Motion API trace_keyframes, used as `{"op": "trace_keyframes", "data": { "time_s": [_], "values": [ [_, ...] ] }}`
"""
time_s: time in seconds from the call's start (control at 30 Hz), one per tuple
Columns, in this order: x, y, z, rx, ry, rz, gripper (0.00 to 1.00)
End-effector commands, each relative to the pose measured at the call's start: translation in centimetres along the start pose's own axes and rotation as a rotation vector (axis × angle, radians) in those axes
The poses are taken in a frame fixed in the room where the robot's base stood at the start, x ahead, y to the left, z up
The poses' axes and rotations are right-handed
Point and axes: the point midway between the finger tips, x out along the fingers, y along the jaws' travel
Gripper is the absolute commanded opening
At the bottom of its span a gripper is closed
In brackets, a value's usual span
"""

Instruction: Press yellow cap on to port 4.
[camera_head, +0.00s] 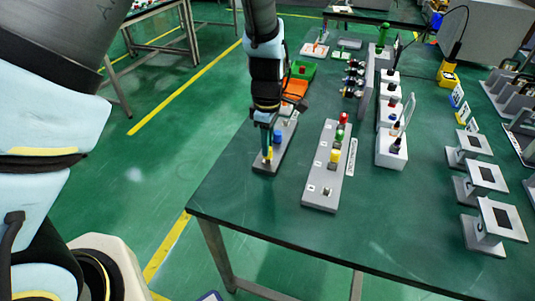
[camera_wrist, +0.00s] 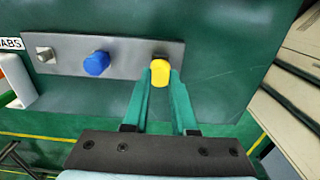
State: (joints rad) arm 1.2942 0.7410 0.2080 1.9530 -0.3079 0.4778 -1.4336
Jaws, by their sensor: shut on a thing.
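My gripper (camera_wrist: 160,75) is shut on a yellow cap (camera_wrist: 160,72), which sits between the two green fingers in the wrist view. The cap is at one end of a grey plate (camera_wrist: 125,50); I cannot tell whether it is seated on a port there. A blue cap (camera_wrist: 96,62) and a bare metal port (camera_wrist: 43,54) are on the same plate. In the head view my gripper (camera_head: 268,150) is over the near end of this left plate (camera_head: 264,167). A second plate (camera_head: 318,203) holds another yellow cap (camera_head: 335,155) and a bare port (camera_head: 326,190). Port numbers are unreadable.
The second plate also bears a red cap (camera_head: 344,118) and a green cap (camera_head: 340,133). White blocks (camera_head: 390,150) stand to its right, and grey stands (camera_head: 487,180) farther right. Green and orange bins (camera_head: 297,88) lie behind my gripper. The near table top (camera_head: 390,230) is clear.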

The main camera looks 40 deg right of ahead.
Motion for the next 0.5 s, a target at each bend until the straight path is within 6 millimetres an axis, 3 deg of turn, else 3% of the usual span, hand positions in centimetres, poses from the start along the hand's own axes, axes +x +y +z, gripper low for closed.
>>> {"op": "trace_keyframes", "data": {
  "time_s": [0.5],
  "values": [
    [-2.2, 0.0, 0.0, 0.0, 0.0, 0.0, 0.0]
  ]
}}
